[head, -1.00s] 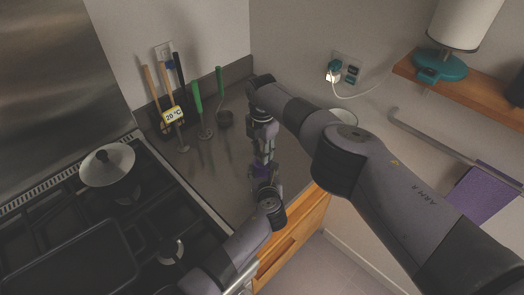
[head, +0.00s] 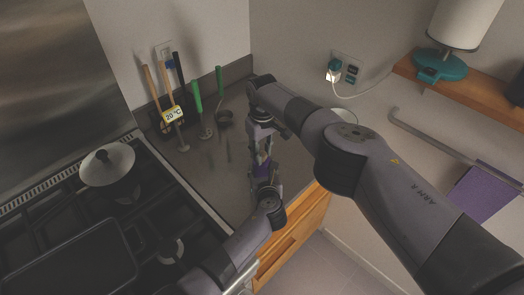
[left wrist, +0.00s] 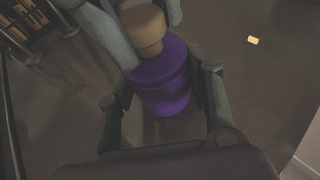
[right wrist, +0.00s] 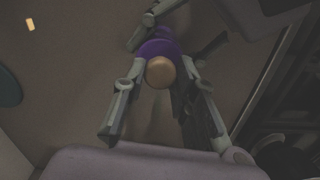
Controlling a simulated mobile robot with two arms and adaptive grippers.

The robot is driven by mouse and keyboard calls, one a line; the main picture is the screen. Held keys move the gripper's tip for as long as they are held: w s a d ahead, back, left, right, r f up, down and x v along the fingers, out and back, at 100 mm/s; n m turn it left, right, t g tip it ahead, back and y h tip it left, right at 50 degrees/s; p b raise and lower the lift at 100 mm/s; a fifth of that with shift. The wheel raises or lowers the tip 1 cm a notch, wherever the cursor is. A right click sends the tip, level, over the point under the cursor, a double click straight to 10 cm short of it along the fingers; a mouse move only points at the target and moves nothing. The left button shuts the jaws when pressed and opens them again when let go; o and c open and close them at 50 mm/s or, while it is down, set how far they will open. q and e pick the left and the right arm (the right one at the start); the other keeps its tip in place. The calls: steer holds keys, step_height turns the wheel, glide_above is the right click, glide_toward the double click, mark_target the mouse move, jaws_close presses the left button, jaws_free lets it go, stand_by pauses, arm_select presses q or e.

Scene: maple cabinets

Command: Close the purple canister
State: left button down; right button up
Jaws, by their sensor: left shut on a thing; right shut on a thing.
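The purple canister (left wrist: 163,85) stands between the fingers of my left gripper (left wrist: 163,100), which is shut on its body. A tan stopper-like lid (left wrist: 144,30) is at the canister's top, a little off to one side in the left wrist view. I cannot tell whether it is seated or just above the mouth. My right gripper (right wrist: 162,72) is shut on the lid (right wrist: 160,71); the purple canister (right wrist: 158,47) shows behind it. In the head view both grippers meet over the counter, and only a little of the canister (head: 261,169) shows between them.
The dark counter (head: 220,185) is clear around the grippers.

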steer(key=o, duration=0.8)
